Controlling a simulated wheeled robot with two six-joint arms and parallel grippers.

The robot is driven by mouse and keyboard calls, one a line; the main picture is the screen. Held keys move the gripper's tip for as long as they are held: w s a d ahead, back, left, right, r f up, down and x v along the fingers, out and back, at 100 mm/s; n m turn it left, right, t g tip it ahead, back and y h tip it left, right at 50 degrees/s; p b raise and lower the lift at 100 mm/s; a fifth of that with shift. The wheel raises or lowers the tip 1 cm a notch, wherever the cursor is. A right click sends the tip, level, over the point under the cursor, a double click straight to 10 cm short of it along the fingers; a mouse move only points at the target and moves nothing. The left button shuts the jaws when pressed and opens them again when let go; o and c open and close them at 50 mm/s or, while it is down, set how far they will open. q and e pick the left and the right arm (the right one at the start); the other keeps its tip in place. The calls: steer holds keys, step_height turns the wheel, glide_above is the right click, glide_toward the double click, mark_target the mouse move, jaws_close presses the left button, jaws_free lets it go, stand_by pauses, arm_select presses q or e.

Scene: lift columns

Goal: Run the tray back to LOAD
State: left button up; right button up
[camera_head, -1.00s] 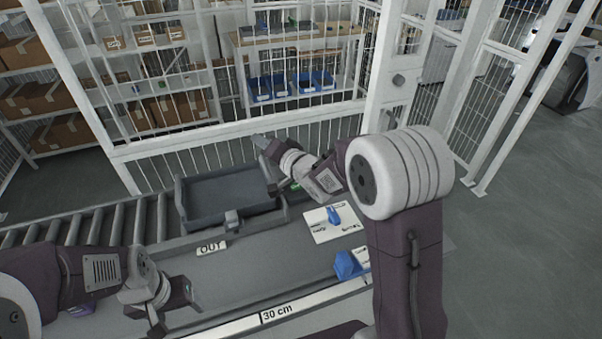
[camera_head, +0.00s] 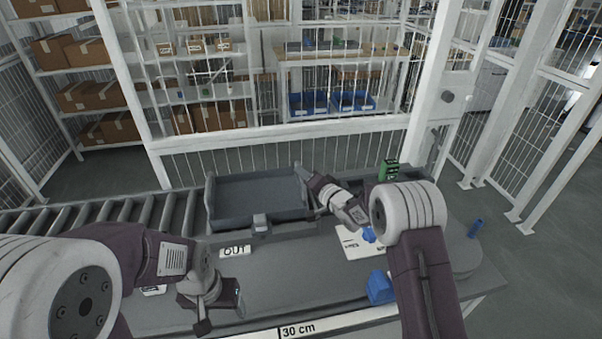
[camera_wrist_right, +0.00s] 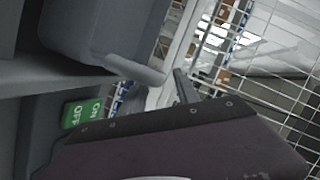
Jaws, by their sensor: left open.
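The grey tray (camera_head: 255,197) sits on the conveyor bed, at the end of the rollers and behind the OUT label (camera_head: 235,251). It looks empty. My right gripper (camera_head: 305,180) is at the tray's right end wall, overlapping its edge in the head view. Whether its fingers grip or touch the wall cannot be told. In the right wrist view a grey wall, apparently the tray's (camera_wrist_right: 105,40), fills the upper left close by, and one dark finger (camera_wrist_right: 186,88) shows. My left gripper (camera_head: 222,312) is open and empty above the grey surface in front of the OUT label. No LOAD label is readable.
Rollers (camera_head: 150,213) run left from the tray. A green ON/OFF sign (camera_head: 388,170) stands right of it. A white plate with a blue lever (camera_head: 368,236), a blue block (camera_head: 380,287) and a blue cylinder (camera_head: 475,228) are to the right. A mesh fence (camera_head: 280,140) stands behind.

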steer(key=shift+x, duration=1.45)
jaws_close()
stand_by(0.3)
